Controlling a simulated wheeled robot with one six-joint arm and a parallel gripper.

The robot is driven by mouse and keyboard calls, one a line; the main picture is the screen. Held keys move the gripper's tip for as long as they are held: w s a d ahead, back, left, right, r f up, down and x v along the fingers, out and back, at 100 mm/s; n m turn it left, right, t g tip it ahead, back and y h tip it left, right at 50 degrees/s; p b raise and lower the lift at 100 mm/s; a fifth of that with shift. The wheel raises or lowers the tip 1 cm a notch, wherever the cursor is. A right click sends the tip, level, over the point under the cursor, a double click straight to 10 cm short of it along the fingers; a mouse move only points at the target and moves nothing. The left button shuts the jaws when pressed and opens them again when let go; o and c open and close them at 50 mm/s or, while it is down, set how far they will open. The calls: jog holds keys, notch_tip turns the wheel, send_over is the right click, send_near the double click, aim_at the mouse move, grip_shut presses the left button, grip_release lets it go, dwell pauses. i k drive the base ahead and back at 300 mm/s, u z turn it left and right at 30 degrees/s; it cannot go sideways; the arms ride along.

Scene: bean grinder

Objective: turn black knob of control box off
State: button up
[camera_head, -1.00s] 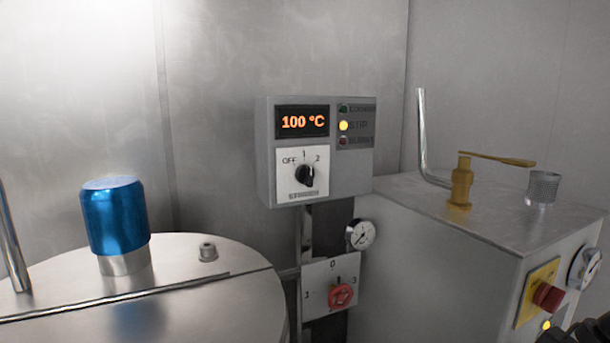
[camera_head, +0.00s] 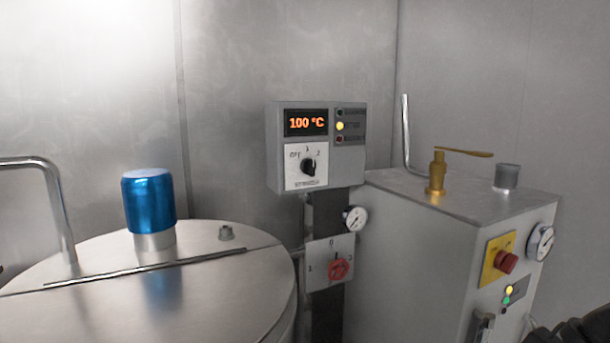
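The control box (camera_head: 346,150) is a grey box on a dark post, in the middle of the head view. Its display reads 100 °C in orange. The black knob (camera_head: 308,166) sits on a white plate below the display, marked OFF, 1 and 2. Its pointer looks turned away from OFF, but the exact setting is too small to tell. The yellow lamp beside the display is lit.
A red knob on a white plate (camera_head: 330,262) and a gauge (camera_head: 355,219) are below the box. A steel drum (camera_head: 210,300) with a blue cap (camera_head: 148,202) stands at left.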

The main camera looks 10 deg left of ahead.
aim_at(308, 166)
jog(key=u, duration=0.9)
jog(key=i, duration=0.45)
jog(key=z, duration=0.95)
